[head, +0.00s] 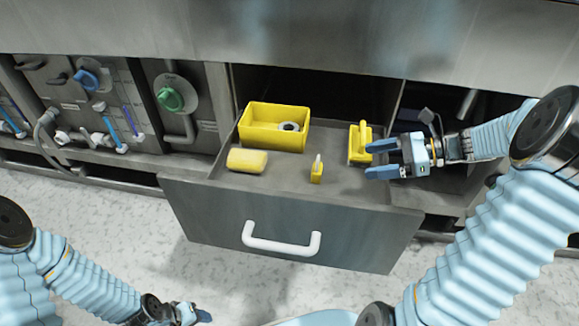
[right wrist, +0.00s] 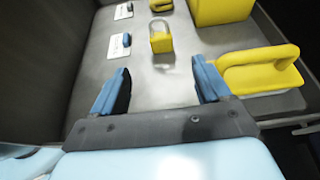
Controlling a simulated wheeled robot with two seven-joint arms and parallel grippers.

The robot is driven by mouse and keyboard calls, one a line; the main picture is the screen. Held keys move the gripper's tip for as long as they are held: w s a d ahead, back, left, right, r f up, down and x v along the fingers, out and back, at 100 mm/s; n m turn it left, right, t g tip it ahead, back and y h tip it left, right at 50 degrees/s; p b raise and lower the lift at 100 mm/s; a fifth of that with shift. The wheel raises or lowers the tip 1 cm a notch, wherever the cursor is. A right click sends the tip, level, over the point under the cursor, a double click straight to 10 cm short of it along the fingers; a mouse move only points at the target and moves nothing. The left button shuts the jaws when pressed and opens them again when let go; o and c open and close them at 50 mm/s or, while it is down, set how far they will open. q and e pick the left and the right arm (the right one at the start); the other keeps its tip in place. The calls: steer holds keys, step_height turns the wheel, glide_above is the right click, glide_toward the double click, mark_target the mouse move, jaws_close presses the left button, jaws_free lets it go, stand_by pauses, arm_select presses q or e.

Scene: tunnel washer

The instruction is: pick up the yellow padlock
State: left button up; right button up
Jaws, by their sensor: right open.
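The yellow padlock (head: 316,175) stands on the floor of the open drawer, its pale shackle up. In the right wrist view the padlock (right wrist: 161,42) is beyond the fingertips, roughly centred between them and not touched. My right gripper (head: 372,159) is open and empty, over the right side of the drawer, to the right of the padlock. Its two blue fingers (right wrist: 160,82) show apart in the right wrist view. My left gripper (head: 200,316) is low at the bottom left, outside the drawer; its jaws are too small to read.
A yellow handled tool (head: 358,152) lies beside my right fingers; it also shows in the right wrist view (right wrist: 262,72). The drawer (head: 275,210) has raised walls.

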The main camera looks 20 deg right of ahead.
steer(key=b, duration=0.1)
glide_toward(320, 170)
steer(key=x, duration=0.5)
steer(key=shift+w+d, duration=0.25)
steer(key=shift+w, duration=0.1)
steer(key=x, duration=0.2)
steer(key=f+b+x, duration=0.1)
steer(key=x, duration=0.2)
steer(key=shift+s+d, duration=0.1)
steer(key=shift+d, duration=0.05)
steer(key=shift+a, duration=0.2)
steer(key=c, duration=1.1)
